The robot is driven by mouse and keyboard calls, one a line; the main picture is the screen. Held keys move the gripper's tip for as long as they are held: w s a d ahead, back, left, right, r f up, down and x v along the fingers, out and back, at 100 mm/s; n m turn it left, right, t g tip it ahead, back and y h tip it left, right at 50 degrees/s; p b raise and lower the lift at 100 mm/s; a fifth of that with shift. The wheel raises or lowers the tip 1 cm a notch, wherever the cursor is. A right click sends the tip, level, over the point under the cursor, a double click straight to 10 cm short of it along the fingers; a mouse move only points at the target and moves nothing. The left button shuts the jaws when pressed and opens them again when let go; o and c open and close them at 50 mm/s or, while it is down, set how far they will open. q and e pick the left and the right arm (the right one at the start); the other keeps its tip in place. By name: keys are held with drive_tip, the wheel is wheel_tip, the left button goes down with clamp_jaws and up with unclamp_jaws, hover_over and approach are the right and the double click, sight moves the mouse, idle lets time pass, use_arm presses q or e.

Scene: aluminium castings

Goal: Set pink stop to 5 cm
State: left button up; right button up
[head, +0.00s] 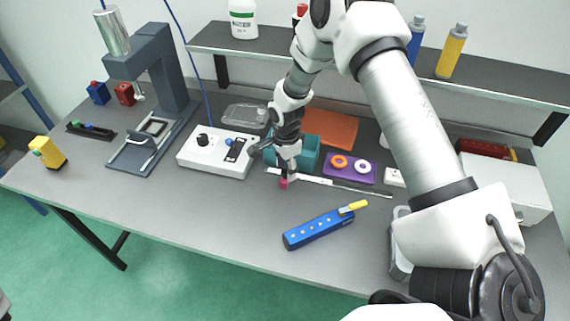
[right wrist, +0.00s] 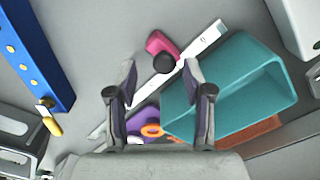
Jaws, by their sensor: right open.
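The pink stop (head: 284,184) sits at the white ruler strip (head: 318,181) near the middle of the table, toward the strip's left end in the head view. In the right wrist view the stop (right wrist: 158,42) has a round black knob (right wrist: 164,63) and lies at the strip (right wrist: 203,43). My right gripper (head: 287,172) is just above the stop and partly covers it. In the right wrist view the right gripper (right wrist: 160,78) is open and empty, with the knob between and beyond its fingertips. The scale marks are too small to read. My left gripper is not seen.
A teal bin (head: 307,149) stands close behind the gripper. A purple tray (head: 362,175) with rings is to its right, a white control box (head: 200,158) to its left. A blue block with a yellow end (head: 318,231) lies in front. The table's front left is clear.

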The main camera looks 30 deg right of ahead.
sight(284, 171)
drive_tip(key=shift+w+f, duration=0.5)
drive_tip(key=shift+f, duration=0.3)
drive_tip(key=shift+s+r, duration=0.15)
drive_tip(key=shift+c, duration=0.7)
drive_tip(key=shift+s+r, duration=0.1)
drive_tip(key=shift+s, duration=0.15)
clamp_jaws()
drive_tip(key=shift+w+a, duration=0.15)
drive_tip(key=shift+w, duration=0.05)
drive_tip(key=shift+o, duration=0.7)
unclamp_jaws()
drive_tip(key=shift+w, duration=0.15)
wheel_tip(284, 171, up, 12)
